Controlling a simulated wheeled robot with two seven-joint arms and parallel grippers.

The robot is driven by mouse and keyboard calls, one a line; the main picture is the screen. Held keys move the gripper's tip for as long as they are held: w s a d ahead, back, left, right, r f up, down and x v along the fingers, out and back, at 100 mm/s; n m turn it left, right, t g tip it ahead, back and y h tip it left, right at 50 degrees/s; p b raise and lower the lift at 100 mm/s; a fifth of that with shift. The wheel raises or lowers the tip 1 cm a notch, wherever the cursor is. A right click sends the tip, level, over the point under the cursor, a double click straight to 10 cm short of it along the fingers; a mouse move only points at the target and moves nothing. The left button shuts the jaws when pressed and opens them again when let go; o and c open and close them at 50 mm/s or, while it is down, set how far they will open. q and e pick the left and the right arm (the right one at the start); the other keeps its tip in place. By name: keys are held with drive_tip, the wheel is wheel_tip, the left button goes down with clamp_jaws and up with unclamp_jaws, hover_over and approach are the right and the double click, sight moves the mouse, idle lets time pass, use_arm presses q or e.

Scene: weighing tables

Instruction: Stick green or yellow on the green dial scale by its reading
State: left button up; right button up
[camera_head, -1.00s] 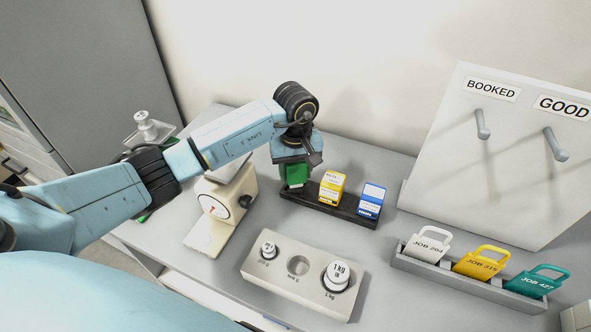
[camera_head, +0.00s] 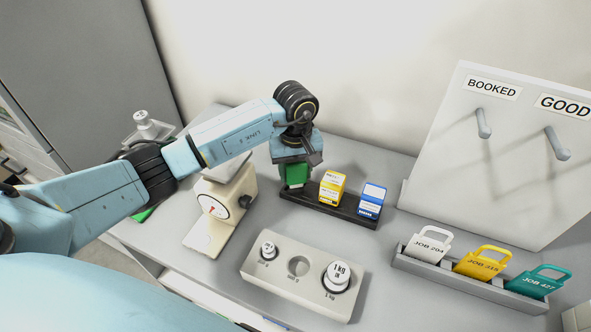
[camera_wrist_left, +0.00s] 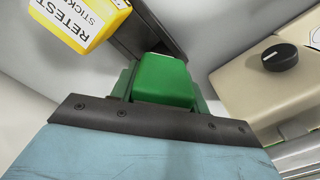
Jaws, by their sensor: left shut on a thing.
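My left gripper (camera_head: 293,172) points down at the left end of a black tray (camera_head: 350,212) and is shut on a green box (camera_wrist_left: 165,80). The box is at the tray's left slot; I cannot tell whether it is lifted. A yellow box (camera_head: 332,187), reading RETEST STICKERS in the wrist view (camera_wrist_left: 82,22), stands beside it in the tray. Behind my left arm, a metal weight (camera_head: 146,124) stands on a pan. A green patch (camera_head: 142,214) shows below the arm; most of that object is hidden, and I see no dial on it. My right gripper is not in view.
A cream dial scale (camera_head: 225,210) stands left of the tray, close to my arm. A blue box (camera_head: 371,201) is at the tray's right. A weight block (camera_head: 305,277) lies in front. A tag rack (camera_head: 470,280) and peg board (camera_head: 500,150) stand at right.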

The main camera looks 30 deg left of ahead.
use_arm(q)
drive_tip(key=shift+f, duration=0.15)
drive_tip(key=shift+f+b, duration=0.55)
drive_tip(key=shift+b, duration=0.1)
drive_tip(key=o, duration=1)
drive_tip(key=shift+c, duration=0.2)
